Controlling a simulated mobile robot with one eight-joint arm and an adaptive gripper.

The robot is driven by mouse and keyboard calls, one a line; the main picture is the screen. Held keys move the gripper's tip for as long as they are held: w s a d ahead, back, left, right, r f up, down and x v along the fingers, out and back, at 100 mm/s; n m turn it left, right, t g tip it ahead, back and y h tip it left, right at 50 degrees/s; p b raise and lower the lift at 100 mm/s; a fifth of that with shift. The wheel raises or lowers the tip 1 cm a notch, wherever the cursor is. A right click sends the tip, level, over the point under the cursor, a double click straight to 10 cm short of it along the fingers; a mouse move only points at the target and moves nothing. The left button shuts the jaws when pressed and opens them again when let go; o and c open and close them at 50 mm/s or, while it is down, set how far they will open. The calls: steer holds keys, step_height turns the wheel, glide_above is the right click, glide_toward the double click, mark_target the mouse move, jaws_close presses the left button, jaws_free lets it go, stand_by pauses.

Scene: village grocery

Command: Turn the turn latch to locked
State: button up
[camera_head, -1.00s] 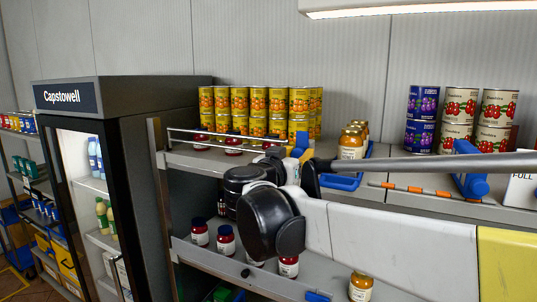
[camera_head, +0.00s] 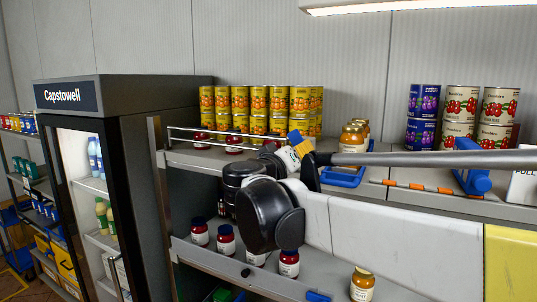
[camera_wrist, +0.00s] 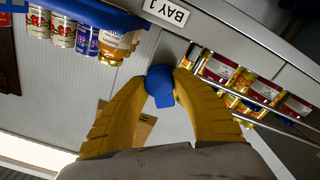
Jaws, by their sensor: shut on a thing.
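My gripper (camera_wrist: 160,90) shows in the wrist view with its two yellow fingers closed around a small blue knob (camera_wrist: 160,87), which looks like the turn latch. The fingertips touch it from both sides. Its shape is rounded at one end and narrower at the other. Its base is hidden, and I cannot tell whether it stands at locked. In the head view my gripper (camera_head: 302,147) is small, at shelf height in front of the yellow cans. The latch is not clear there, partly covered by the gripper and arm.
Stacked yellow cans (camera_head: 262,106) stand behind a wire rail on the upper shelf. Amber jars (camera_head: 354,137) sit by a blue tray (camera_head: 343,178) to the right. Red jars (camera_head: 226,240) stand on the lower shelf. A dark fridge (camera_head: 150,150) is at left.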

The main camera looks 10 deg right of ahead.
steer(key=n+b, duration=0.1)
steer(key=n, duration=0.4)
steer(key=shift+n, duration=0.3)
steer(key=n, duration=0.5)
steer(key=shift+w+a+f+b, duration=0.1)
steer(key=shift+b, duration=0.2)
steer(key=shift+n, duration=0.4)
steer(key=o, duration=1.2)
steer(key=v, duration=1.2)
